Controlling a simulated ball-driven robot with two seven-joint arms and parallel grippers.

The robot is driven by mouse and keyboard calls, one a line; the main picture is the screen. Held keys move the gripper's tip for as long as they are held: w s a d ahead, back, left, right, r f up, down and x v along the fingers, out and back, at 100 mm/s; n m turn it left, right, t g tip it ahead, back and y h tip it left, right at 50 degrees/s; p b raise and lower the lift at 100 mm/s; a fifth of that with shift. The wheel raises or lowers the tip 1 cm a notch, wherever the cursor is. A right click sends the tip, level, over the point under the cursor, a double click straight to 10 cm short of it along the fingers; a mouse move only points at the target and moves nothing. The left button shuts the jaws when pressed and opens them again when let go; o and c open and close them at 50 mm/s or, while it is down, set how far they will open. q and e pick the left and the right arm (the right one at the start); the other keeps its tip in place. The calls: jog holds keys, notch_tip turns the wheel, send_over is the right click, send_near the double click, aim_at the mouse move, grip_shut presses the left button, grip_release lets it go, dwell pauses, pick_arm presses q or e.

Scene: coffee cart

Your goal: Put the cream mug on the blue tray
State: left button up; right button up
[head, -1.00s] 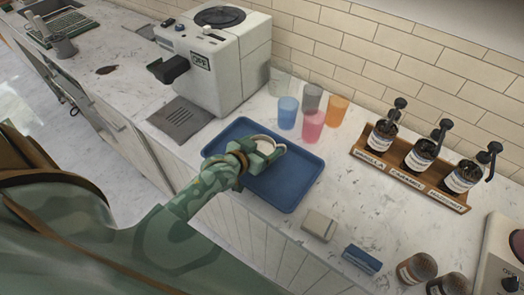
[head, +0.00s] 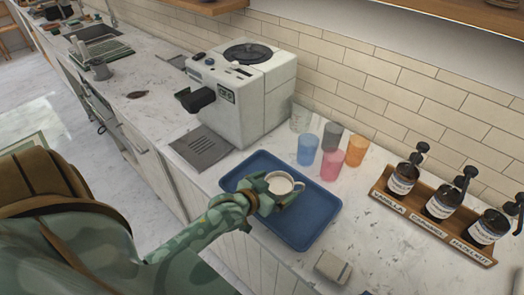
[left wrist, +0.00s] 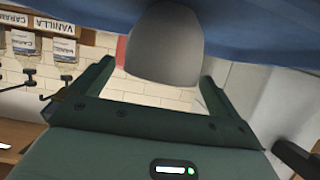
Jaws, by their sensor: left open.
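The cream mug (head: 284,185) is upright on the blue tray (head: 300,232), near its middle, with its handle toward the right. My left gripper (head: 266,190) is open at the near left side of the mug, low over the tray. In the left wrist view the picture is upside down: the mug (left wrist: 165,45) shows its side between the tips of the open fingers (left wrist: 157,72), with a gap on both sides, and its base meets the blue tray (left wrist: 250,38). My right gripper is not in view.
A white coffee machine (head: 243,95) stands behind left of the tray. Several coloured cups (head: 332,150) stand just behind it. A wooden rack of syrup bottles (head: 430,222) is to the right. A small pale block (head: 332,267) lies near the tray's right front corner.

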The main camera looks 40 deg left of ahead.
pick_arm(q)
jog(key=p+v, duration=0.1)
jog(key=v, duration=0.8)
